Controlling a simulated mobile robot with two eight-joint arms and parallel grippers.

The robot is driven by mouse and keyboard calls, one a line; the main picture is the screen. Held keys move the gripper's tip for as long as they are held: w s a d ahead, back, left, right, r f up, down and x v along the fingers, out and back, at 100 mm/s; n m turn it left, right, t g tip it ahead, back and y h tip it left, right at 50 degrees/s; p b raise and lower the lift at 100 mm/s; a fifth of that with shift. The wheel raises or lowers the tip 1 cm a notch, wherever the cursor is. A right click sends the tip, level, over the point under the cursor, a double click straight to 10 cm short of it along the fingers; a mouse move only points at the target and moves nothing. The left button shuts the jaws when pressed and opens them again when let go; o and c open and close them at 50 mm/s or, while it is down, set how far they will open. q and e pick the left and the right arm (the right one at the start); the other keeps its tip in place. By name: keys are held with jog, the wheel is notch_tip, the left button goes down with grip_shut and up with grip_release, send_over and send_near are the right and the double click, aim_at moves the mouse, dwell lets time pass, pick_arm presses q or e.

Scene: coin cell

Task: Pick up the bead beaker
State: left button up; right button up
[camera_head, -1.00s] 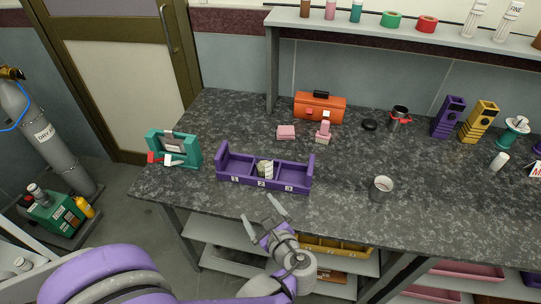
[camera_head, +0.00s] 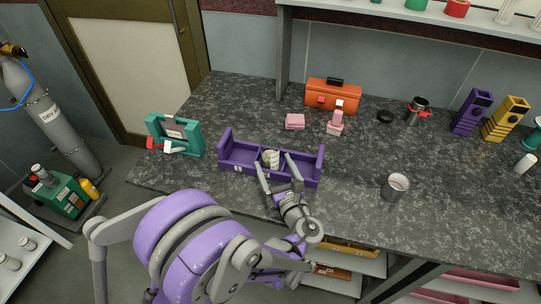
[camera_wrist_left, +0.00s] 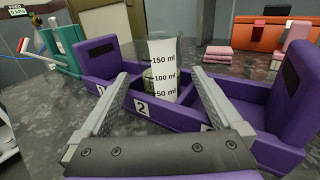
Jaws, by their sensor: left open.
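The bead beaker (camera_wrist_left: 162,72) is a clear beaker with marks from 50 to 150 ml, standing in the middle compartment, numbered 2, of the purple tray (camera_wrist_left: 190,117). In the head view the beaker (camera_head: 271,159) shows in the purple tray (camera_head: 240,157) near the front of the bench. My left gripper (camera_head: 278,163) is open and empty at the tray's front side. In the left wrist view its fingers (camera_wrist_left: 160,80) lie to either side of the beaker in the picture, with the beaker beyond them. The beaker's base is hidden by the tray wall. My right gripper is out of view.
A teal stand (camera_head: 175,133) is at the left of the bench. A grey cup (camera_head: 395,187) stands to the right of the tray. The bench between tray and cup is clear.

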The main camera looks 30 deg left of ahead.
pick_arm(q)
jog(key=shift+x, duration=1.15)
jog(key=c, duration=1.5)
jog(key=shift+r, duration=0.15)
jog(key=shift+r+p, duration=1.4)
jog(key=shift+r, duration=3.4)
